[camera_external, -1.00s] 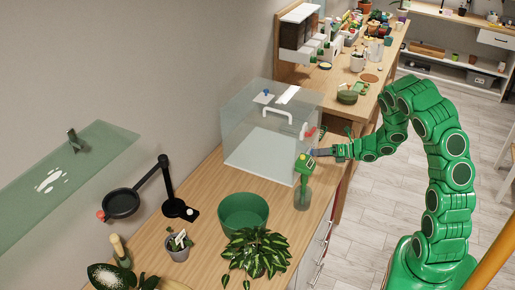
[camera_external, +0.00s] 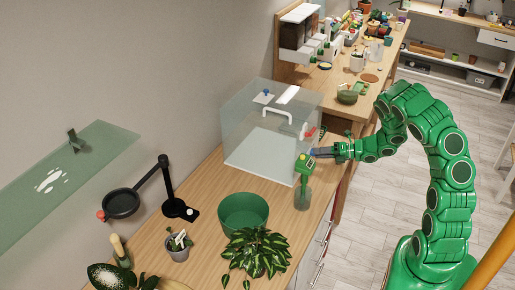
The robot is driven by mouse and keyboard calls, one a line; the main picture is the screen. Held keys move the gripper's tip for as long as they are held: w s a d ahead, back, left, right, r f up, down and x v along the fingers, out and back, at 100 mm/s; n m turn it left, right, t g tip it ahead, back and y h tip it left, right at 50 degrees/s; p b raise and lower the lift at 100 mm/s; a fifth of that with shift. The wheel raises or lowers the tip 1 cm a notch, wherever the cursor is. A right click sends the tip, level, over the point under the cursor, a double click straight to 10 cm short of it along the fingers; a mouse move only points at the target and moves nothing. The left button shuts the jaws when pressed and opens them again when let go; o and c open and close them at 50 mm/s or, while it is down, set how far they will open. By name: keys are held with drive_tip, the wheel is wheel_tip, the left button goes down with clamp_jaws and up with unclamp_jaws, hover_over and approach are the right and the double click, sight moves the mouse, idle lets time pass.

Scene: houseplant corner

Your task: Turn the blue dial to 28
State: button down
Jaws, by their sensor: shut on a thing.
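A small blue part, which looks like the blue dial (camera_external: 314,151), shows at the right side of the clear box (camera_external: 245,125). My gripper (camera_external: 319,152) reaches it from the right, and its fingers are shut on it. The fingers hide most of the dial, and its scale and number are too small to read. Another small blue knob (camera_external: 267,92) sits on top of the box, away from my gripper.
A red handle (camera_external: 308,133) is on the box just above my gripper. A green-topped bottle (camera_external: 303,190) stands close below it. A green pot (camera_external: 243,212) and a leafy plant (camera_external: 258,252) stand nearer on the wooden counter (camera_external: 210,190). The floor to the right is clear.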

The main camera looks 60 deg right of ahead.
drive_tip(key=shift+f+m+t+y, duration=0.1)
drive_tip(key=shift+m+t+y, duration=0.25)
drive_tip(key=shift+m, duration=0.55)
drive_tip(key=shift+d, duration=0.1)
drive_tip(key=c, duration=0.8)
unclamp_jaws()
drive_tip(key=shift+v, duration=3.85)
